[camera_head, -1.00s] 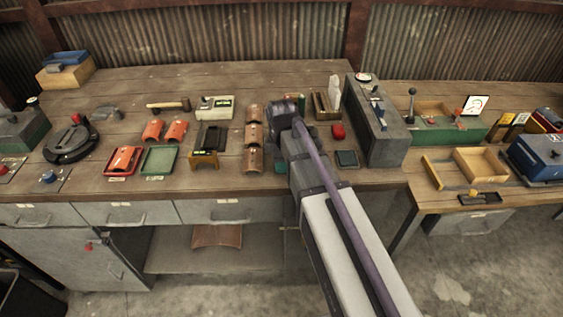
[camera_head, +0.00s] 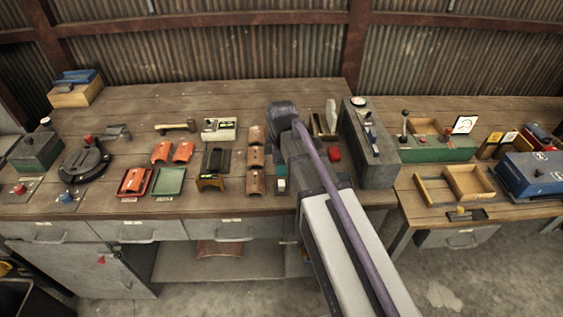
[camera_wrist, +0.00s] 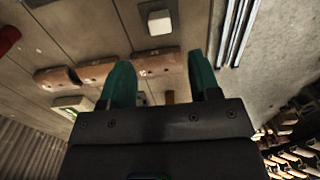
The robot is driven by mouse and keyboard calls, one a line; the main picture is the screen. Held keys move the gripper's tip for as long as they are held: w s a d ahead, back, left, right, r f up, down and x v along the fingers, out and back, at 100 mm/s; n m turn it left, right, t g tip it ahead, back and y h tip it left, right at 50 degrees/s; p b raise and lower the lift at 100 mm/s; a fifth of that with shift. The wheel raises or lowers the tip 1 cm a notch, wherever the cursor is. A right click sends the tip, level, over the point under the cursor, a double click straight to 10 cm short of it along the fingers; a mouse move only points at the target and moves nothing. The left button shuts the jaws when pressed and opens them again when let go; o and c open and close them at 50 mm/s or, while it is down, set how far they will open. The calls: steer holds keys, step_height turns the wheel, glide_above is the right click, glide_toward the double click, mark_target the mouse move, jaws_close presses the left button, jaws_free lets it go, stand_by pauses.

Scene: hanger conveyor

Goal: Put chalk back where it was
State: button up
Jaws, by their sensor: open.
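In the wrist view a small white block (camera_wrist: 159,22) sits on a grey square base on the bench. It may be the chalk; I cannot tell for sure.
Brown curved tiles (camera_head: 255,159) stand in a column left of my arm. A red object (camera_head: 333,154) and a tall grey box (camera_head: 368,150) are to its right. Red and green trays (camera_head: 169,181) lie further left.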

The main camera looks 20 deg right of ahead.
steer(key=s+r+m, duration=0.2)
steer(key=s+m, duration=1.1)
steer(key=m, duration=0.2)
steer(key=shift+s+m, duration=0.25)
steer(key=shift+m, duration=0.05)
